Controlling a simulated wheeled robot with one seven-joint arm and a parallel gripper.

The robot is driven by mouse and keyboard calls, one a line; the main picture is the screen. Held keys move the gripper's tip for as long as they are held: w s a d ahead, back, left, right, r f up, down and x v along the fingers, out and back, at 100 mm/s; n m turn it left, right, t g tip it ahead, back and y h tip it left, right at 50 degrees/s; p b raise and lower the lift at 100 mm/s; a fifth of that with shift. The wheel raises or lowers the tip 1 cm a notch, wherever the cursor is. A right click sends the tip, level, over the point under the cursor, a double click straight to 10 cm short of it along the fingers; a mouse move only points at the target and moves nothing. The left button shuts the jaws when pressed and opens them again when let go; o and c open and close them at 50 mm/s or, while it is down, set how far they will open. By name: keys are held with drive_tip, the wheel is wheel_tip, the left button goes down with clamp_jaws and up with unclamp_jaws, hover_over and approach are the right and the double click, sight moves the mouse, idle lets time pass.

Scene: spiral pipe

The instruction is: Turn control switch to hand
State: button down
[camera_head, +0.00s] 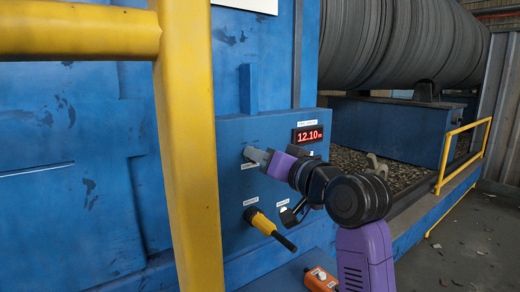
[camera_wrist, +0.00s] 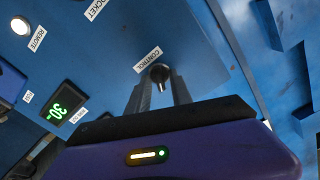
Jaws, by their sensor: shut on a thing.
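The control switch (camera_wrist: 159,72) is a small dark knob on the blue panel (camera_head: 236,190), next to a white label reading CONTROL (camera_wrist: 147,59) in the wrist view. My gripper (camera_head: 254,154) reaches the panel from the right in the head view. In the wrist view its two fingers (camera_wrist: 160,88) are shut on the switch, one on each side. The knob's exact pointing direction is hard to tell. In the head view the switch is mostly hidden by the fingertips.
A red display (camera_head: 308,134) reads 12.10. A yellow-and-black plug (camera_head: 262,222) juts from the panel below my gripper. A white lamp (camera_wrist: 20,25) sits near a REMOTE label (camera_wrist: 37,39). A yellow railing post (camera_head: 188,150) stands in front at left. An orange box (camera_head: 320,280) lies low.

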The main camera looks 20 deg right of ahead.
drive_tip(key=shift+f+m, duration=0.1)
drive_tip(key=shift+m, duration=0.4)
drive_tip(key=c, duration=1.5)
unclamp_jaws()
drive_tip(key=shift+s, duration=0.1)
drive_tip(key=b+v, duration=0.1)
drive_tip(key=v, duration=0.6)
drive_tip(key=shift+s+d, duration=0.15)
drive_tip(key=shift+s, duration=0.15)
